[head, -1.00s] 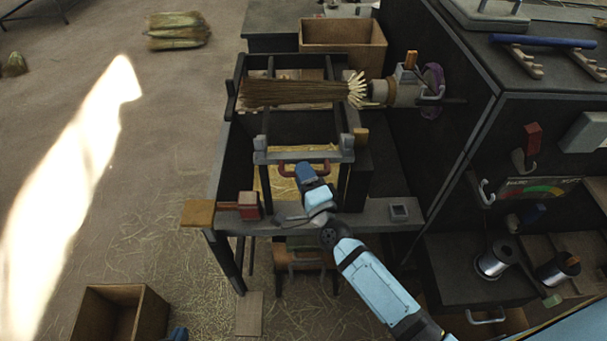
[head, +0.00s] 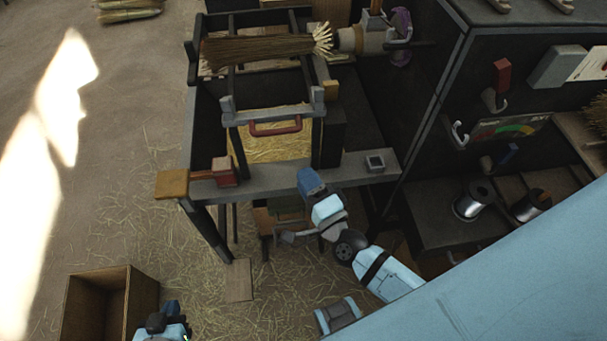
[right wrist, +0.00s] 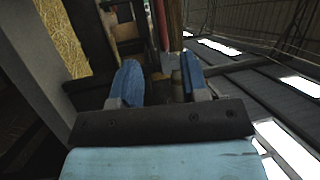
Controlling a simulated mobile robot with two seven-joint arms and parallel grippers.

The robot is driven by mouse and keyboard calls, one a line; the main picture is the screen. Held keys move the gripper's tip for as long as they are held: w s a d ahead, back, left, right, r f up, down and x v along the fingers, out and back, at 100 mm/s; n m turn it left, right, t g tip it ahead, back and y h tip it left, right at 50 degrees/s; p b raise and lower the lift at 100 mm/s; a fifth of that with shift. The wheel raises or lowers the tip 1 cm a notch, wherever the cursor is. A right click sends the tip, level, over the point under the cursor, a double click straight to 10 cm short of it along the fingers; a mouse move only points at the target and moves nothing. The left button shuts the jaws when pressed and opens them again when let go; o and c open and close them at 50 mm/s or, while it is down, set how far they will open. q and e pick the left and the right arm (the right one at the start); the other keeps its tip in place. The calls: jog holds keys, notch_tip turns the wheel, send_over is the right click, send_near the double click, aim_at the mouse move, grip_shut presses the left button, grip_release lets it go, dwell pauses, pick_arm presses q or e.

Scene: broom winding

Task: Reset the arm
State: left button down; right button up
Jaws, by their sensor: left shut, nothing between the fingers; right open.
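My right arm reaches in from the lower right of the head view. Its blue-tipped gripper (head: 311,181) is near the front edge of the workbench (head: 345,172), in front of the frame's red handle (head: 275,128) and apart from it. In the right wrist view the two blue fingers (right wrist: 160,82) are apart with nothing held between them. My left gripper (head: 172,307) shows at the bottom left, beside the open wooden box; it is shut and empty, and only partly visible.
The wooden box (head: 137,293) stands on the straw-littered floor. A red block (head: 223,170) sits on the bench's left.

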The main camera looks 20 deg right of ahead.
dwell(0.4)
jog(key=s+d+f+n+g+p, duration=0.2)
jog(key=s+n+g+p, duration=0.6)
jog(key=n, duration=1)
jog(key=s+p, duration=0.2)
jog(key=p, duration=0.1)
jog(key=shift+s+f+n+g+y, duration=0.15)
jog(key=shift+f+n+g+y, duration=0.25)
dwell(1.3)
